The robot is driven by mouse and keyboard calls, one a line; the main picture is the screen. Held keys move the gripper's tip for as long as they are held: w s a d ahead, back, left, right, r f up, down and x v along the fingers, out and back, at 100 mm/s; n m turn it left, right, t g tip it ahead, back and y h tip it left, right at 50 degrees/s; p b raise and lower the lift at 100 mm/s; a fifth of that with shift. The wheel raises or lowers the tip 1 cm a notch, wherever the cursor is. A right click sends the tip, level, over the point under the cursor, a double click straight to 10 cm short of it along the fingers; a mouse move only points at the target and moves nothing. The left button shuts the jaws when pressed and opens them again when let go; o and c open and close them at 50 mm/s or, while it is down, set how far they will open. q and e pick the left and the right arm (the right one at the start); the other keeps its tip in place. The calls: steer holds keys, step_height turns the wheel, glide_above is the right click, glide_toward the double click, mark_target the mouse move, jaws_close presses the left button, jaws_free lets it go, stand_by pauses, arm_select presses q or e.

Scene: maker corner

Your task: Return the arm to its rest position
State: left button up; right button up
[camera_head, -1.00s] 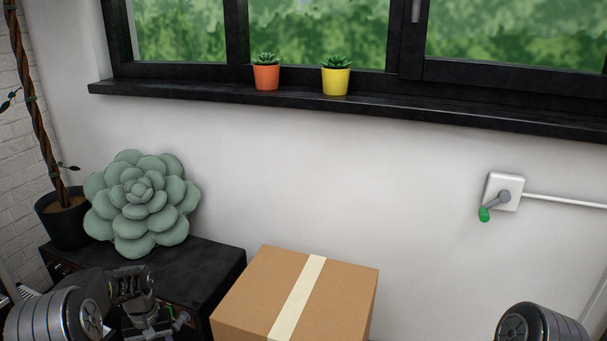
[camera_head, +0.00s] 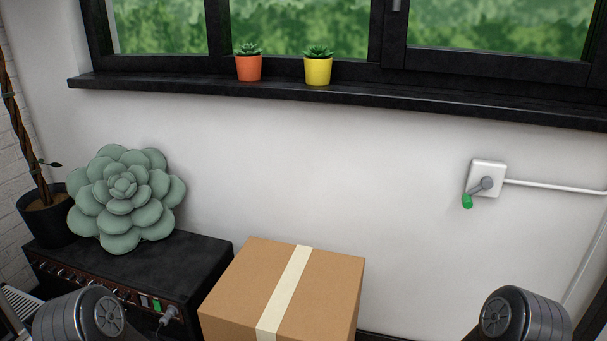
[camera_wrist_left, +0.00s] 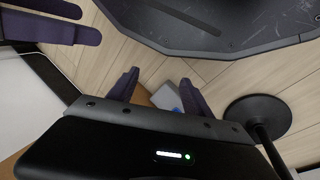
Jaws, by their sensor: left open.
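My left gripper (camera_wrist_left: 160,90) shows in the left wrist view with its two dark fingers apart and nothing held between them. It points down toward a wooden floor. In the head view the left gripper is out of sight; only a rounded grey link of my left arm (camera_head: 82,316) shows at the bottom left. A similar link of my right arm (camera_head: 522,316) shows at the bottom right.
A cardboard box (camera_head: 325,295) stands between my arms. Left of it, a black amplifier (camera_head: 190,262) carries a green succulent cushion (camera_head: 125,198). A wall switch with a green-tipped lever (camera_head: 467,201) is at the right. A round black stand base (camera_wrist_left: 258,113) is on the floor.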

arm_select(q)
step_height(320, 180, up, 24)
steer(key=s+d+p, duration=0.1)
steer(key=s+p, duration=0.1)
steer(key=p, duration=2.1)
steer(key=shift+s+d+f, duration=0.15)
steer(key=shift+s+f, duration=0.1)
steer(key=shift+s, duration=0.1)
arm_select(e)
step_height(320, 180, up, 23)
steer(key=shift+s+a, duration=0.15)
arm_select(q)
steer(key=shift+f, duration=0.1)
steer(key=shift+c, duration=0.2)
arm_select(e)
steer(key=shift+f, duration=0.1)
steer(key=shift+c, duration=0.3)
